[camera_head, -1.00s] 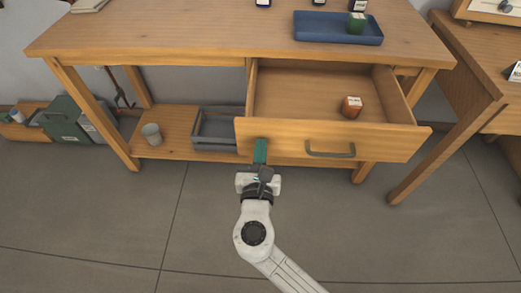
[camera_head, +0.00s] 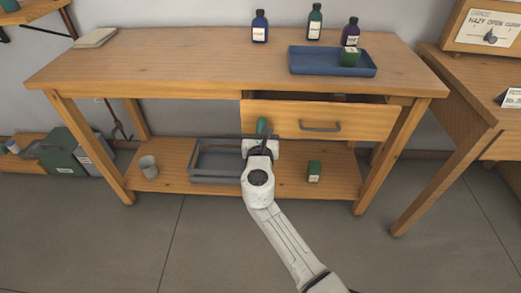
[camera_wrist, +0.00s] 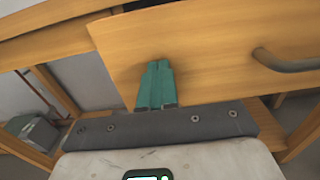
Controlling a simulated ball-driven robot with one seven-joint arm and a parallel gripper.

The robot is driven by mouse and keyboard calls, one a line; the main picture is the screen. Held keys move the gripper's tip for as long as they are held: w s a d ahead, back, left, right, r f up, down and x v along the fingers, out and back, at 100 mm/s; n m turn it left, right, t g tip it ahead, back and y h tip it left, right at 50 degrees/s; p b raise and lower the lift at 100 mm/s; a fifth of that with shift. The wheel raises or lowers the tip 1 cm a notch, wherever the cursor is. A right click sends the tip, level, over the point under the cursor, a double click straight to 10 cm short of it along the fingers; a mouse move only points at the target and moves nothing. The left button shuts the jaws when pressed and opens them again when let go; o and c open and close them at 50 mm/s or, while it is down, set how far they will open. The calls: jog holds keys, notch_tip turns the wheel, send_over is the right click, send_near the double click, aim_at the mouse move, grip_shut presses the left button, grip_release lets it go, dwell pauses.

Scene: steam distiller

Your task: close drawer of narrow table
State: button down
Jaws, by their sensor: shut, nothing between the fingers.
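The narrow table (camera_head: 180,66) is wooden, with a lower shelf. A reddish-brown object (camera_head: 339,98) inside is mostly hidden. My gripper (camera_head: 262,127) is shut and empty at the left part of the drawer front. In the wrist view its green fingers (camera_wrist: 156,84) are together against or very near the front; contact is not certain.
The tabletop holds several bottles, a blue tray (camera_head: 310,68) with a green box (camera_head: 349,57), and a book (camera_head: 96,38). The lower shelf has a grey crate (camera_head: 216,178), a cup (camera_head: 149,167) and a green box (camera_head: 314,171). Another table (camera_head: 460,90) stands right. Floor is clear in front.

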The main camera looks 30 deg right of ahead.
jog(key=b+x, duration=0.2)
jog(key=x, duration=0.5)
jog(key=shift+w+d+f, duration=0.1)
jog(key=shift+w+d, duration=0.15)
jog(key=shift+w, duration=0.05)
jog(key=shift+w+r+b, duration=0.15)
jog(key=shift+r+b, duration=0.1)
jog(key=shift+b, duration=0.05)
